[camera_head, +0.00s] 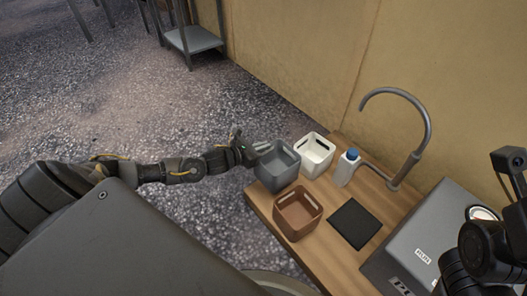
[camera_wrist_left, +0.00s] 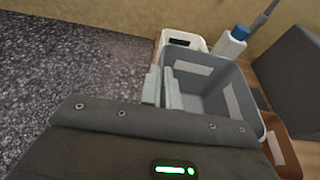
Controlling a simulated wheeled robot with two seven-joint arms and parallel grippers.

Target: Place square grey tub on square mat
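The square grey tub (camera_head: 280,176) is at the left end of the wooden counter, close to its edge. My left gripper (camera_head: 261,147) is at its left rim. In the left wrist view, the two fingers (camera_wrist_left: 163,88) lie close together, one on each side of the wall of the grey tub (camera_wrist_left: 235,103), and appear shut on it. I cannot tell whether the tub's base touches the counter. The square black mat (camera_head: 355,223) lies flat and bare on the counter, right of the brown tub. My right gripper is not clearly in view; part of my right arm shows at the right edge.
A brown tub (camera_head: 298,222) stands in front of the grey tub, between it and the mat. A white tub (camera_head: 316,164) stands behind. A white bottle with a blue cap (camera_head: 347,170), a curved tap (camera_head: 412,160) and a grey machine (camera_head: 425,250) stand farther right.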

